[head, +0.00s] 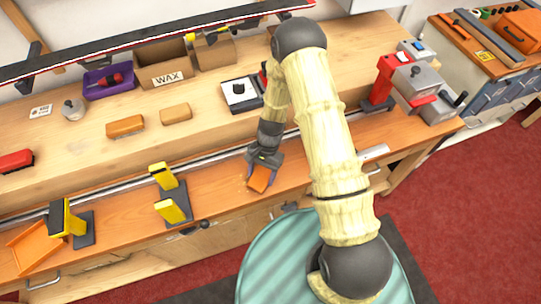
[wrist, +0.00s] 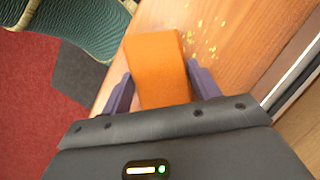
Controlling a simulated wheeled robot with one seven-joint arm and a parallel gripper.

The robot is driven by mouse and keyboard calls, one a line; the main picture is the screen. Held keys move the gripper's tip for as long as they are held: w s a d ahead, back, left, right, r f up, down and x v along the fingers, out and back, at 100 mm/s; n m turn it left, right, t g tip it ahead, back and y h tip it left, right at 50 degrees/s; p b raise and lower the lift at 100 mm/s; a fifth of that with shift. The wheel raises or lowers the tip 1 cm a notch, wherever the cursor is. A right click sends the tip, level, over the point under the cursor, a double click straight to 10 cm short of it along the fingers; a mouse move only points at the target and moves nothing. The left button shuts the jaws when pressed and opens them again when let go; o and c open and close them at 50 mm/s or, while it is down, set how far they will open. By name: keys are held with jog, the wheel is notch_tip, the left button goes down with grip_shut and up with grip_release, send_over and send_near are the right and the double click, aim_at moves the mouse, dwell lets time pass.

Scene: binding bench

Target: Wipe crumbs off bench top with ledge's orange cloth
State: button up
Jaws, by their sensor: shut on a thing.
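My gripper (head: 262,172) is low over the front strip of the bench top (head: 225,195). It is shut on the orange cloth (wrist: 157,68), which looks like a folded block between the two fingers in the wrist view. The cloth (head: 259,180) also shows below the gripper in the head view, at or just above the wood; I cannot tell whether it touches. Small yellow crumbs (wrist: 203,38) lie scattered on the wood right beside the cloth in the wrist view. A few may show by the cloth in the head view, too small to be sure.
A metal rail (head: 215,157) runs along the back of the front strip, below the raised ledge (head: 75,150). Yellow-and-black clamps (head: 168,190) stand to the left. A red and grey machine (head: 415,85) stands on the right. Brown wood-backed brushes (head: 126,126) lie on the ledge.

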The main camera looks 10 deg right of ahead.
jog(key=shift+w+d+r, duration=0.1)
jog(key=shift+w+d, duration=0.05)
jog(key=shift+d, duration=0.3)
jog(key=shift+d+f, duration=0.2)
jog(key=shift+d, duration=0.15)
jog(key=shift+w+d+r, duration=0.2)
jog(key=shift+w+d, duration=0.05)
jog(key=shift+d, duration=0.5)
notch_tip(320, 180, up, 8)
jog(key=p, duration=0.5)
jog(key=shift+a+f+p, duration=0.1)
jog(key=shift+p, duration=0.2)
jog(key=w+d+r+n+h, duration=0.1)
jog(key=w+d+r+n, duration=0.2)
jog(key=w+d+r, duration=0.8)
jog(key=w+r, duration=0.3)
jog(key=r, duration=0.1)
jog(key=shift+w+g, duration=0.15)
jog(key=shift+g, duration=0.15)
